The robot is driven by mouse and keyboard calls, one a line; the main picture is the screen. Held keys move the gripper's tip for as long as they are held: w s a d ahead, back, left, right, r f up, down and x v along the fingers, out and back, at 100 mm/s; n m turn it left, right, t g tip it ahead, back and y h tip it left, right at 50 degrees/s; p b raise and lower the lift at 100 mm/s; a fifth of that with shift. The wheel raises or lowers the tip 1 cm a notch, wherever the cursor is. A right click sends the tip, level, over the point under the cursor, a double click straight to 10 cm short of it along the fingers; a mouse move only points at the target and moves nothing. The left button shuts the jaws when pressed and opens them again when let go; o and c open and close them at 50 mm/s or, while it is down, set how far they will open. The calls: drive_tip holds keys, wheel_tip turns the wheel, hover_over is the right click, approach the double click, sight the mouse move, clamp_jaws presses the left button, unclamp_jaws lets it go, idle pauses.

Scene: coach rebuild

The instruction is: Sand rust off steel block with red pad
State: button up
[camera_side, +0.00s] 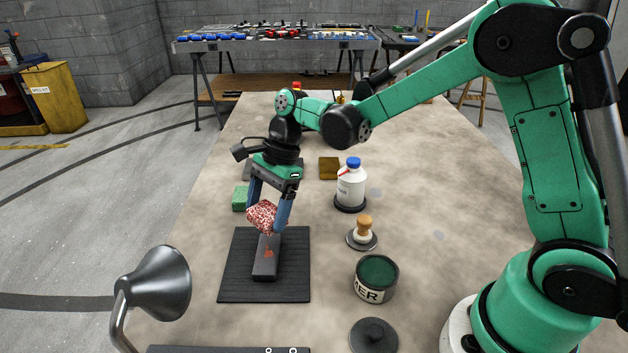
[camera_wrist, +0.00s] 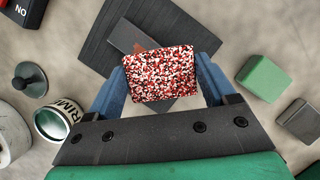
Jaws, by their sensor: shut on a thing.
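My gripper (camera_side: 268,208) is shut on the red speckled pad (camera_side: 262,215), which sits between its two blue fingers. In the wrist view the pad (camera_wrist: 160,75) fills the space between the fingers and covers part of the block. The dark steel block (camera_side: 266,262) lies on a black ribbed mat (camera_side: 232,275), with an orange-brown rust patch on its top. The pad is at the block's far end, seemingly just above it; I cannot tell whether they touch. In the wrist view the block's far end (camera_wrist: 124,36) shows beyond the pad.
A green block (camera_side: 239,199) and a brown block (camera_side: 329,168) lie beyond the mat. Right of it stand a white bottle with a blue cap (camera_side: 351,185), a wooden-handled brush (camera_side: 363,232) and an open green tin (camera_side: 376,280). A grey lamp (camera_side: 158,285) is at front left.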

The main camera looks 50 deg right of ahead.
sight(259, 275)
drive_tip(key=shift+f, duration=0.85)
wheel_tip(259, 275, down, 2)
drive_tip(key=shift+f, duration=0.1)
drive_tip(key=shift+s+a+r, duration=0.2)
drive_tip(key=shift+s+a, duration=0.4)
drive_tip(key=shift+c, duration=0.6)
drive_tip(key=shift+s+a+f, duration=0.1)
drive_tip(key=shift+s+a, duration=1.7)
drive_tip(key=shift+a, duration=0.1)
drive_tip(key=shift+w+d, duration=2.3)
drive_tip(key=shift+d, duration=0.1)
drive_tip(key=shift+w+d, duration=0.15)
drive_tip(key=shift+r, duration=4.05)
